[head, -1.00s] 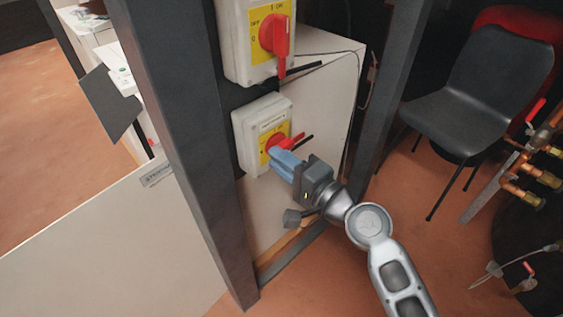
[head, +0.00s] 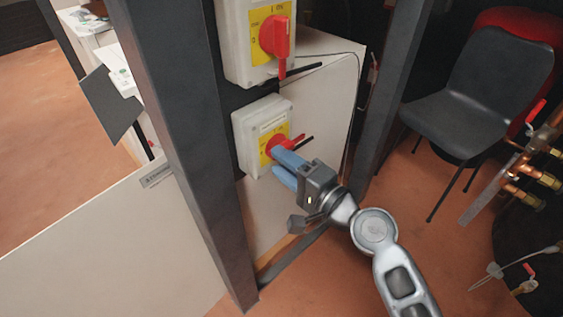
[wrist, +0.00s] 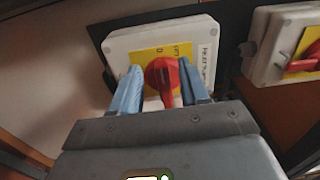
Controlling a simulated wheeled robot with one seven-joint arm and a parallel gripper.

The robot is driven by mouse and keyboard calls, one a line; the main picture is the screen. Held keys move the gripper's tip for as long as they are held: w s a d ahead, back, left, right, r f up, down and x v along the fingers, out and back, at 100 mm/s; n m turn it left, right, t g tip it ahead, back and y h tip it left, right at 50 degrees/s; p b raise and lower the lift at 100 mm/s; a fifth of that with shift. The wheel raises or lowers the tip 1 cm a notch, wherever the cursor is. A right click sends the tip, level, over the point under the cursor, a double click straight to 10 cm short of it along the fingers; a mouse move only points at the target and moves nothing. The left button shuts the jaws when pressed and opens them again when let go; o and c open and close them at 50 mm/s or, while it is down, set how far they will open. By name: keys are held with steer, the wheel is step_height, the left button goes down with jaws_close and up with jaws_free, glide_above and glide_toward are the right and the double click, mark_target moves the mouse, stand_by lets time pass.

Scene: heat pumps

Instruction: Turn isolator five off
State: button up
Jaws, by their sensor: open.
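The lower isolator (head: 243,140) is a pale grey box with a yellow plate and a red rotary handle (head: 298,141); its label is too small to read. My gripper (head: 276,160) is open at its front, with blue fingers reaching the handle. In the wrist view the fingers of my gripper (wrist: 160,72) stand one on each side of the red handle (wrist: 164,80), with small gaps visible. The handle points toward the gripper's palm there. Part of the handle is hidden by the fingers in the head view.
Another isolator (head: 234,40) with a red handle is mounted just above and shows at the right of the wrist view (wrist: 262,62). A dark post (head: 170,110) stands left. A black chair (head: 480,95) and copper pipes with valves (head: 525,180) are at the right.

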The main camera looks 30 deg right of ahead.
steer(key=v, duration=0.7)
stand_by(0.4)
steer(key=s+d+f+n+g+h, duration=0.1)
steer(key=s+f+n+h, duration=0.3)
steer(key=s, duration=0.9)
steer(key=s+r+n+g+h, duration=0.15)
steer(key=s+n, duration=0.35)
steer(key=s, duration=0.8)
steer(key=s+a+r+n, duration=0.1)
steer(key=s+r+n, duration=0.4)
steer(key=s, duration=0.1)
step_height(320, 180, up, 16)
steer(key=p, duration=1.6)
